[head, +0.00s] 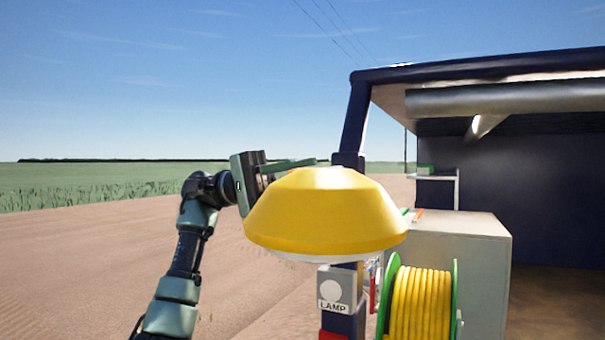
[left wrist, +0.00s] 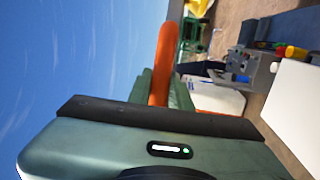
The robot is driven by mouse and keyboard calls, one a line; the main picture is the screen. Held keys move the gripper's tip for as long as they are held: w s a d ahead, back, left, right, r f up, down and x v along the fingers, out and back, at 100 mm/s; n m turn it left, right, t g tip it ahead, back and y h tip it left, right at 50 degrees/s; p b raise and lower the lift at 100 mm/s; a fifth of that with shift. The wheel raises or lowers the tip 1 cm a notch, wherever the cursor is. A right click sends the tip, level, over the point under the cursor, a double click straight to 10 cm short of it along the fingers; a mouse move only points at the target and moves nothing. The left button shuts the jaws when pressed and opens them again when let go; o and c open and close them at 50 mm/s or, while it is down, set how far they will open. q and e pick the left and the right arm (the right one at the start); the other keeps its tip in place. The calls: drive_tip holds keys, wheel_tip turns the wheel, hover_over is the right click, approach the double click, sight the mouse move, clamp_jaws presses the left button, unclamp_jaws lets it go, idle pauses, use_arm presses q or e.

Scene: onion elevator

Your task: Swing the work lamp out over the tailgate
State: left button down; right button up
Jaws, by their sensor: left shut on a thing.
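The work lamp (head: 325,212), a wide yellow dome, hangs in front of the dark corner post (head: 353,125) in the head view. A grey plate marked LAMP (head: 338,290) sits on the post below it. My left gripper (head: 298,165) reaches in from the left at the top of the shade, its fingertips partly behind it. In the left wrist view the gripper (left wrist: 160,88) is shut on an orange bar (left wrist: 164,55) between its green fingers. Where the bar joins the lamp is hidden. My right gripper is not in view.
A green reel of yellow cable (head: 420,300) stands just right of the post, before a grey cabinet (head: 455,240). The dark roofed vehicle body (head: 500,180) fills the right. Open bare soil (head: 90,265) lies to the left, with a green field beyond.

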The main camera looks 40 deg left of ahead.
use_arm(q)
drive_tip(key=c, duration=1.3)
unclamp_jaws()
drive_tip(key=shift+a+f, duration=0.1)
drive_tip(key=shift+a, duration=0.45)
drive_tip(key=v, duration=0.6)
drive_tip(key=shift+a+b, duration=0.3)
drive_tip(key=shift+a, duration=0.05)
drive_tip(key=shift+s+f, duration=0.1)
drive_tip(key=shift+s, duration=0.05)
